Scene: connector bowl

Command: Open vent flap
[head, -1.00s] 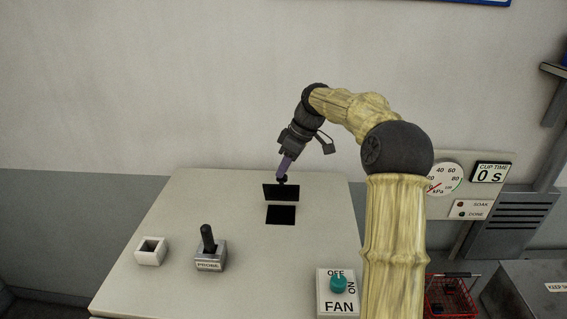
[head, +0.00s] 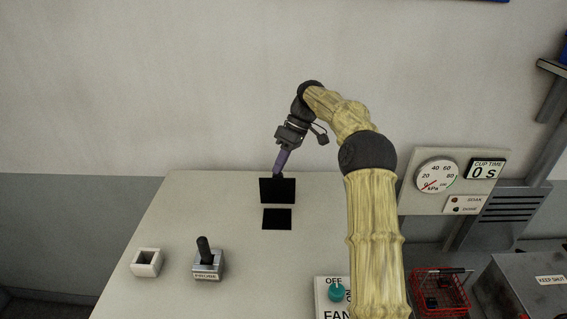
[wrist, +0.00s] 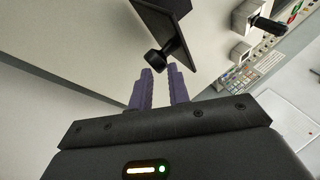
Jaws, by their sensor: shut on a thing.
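The vent flap (head: 278,190) is a black square plate standing tilted up behind a black square opening (head: 277,219) in the pale cabinet top. In the wrist view the flap (wrist: 176,38) shows as a dark plate with a round black knob (wrist: 157,59) on the side facing me. My gripper (head: 277,175) is at the flap's upper edge in the head view. In the wrist view its purple fingers (wrist: 160,70) are shut on the knob at their tips. In the head view the knob is hidden behind the flap.
A probe in a holder (head: 207,262) and an empty white square socket (head: 146,262) stand to the left on the cabinet top. A fan switch (head: 335,291) is at the front right, partly behind my arm. A gauge panel (head: 452,181) and a red wire basket (head: 441,291) are further right.

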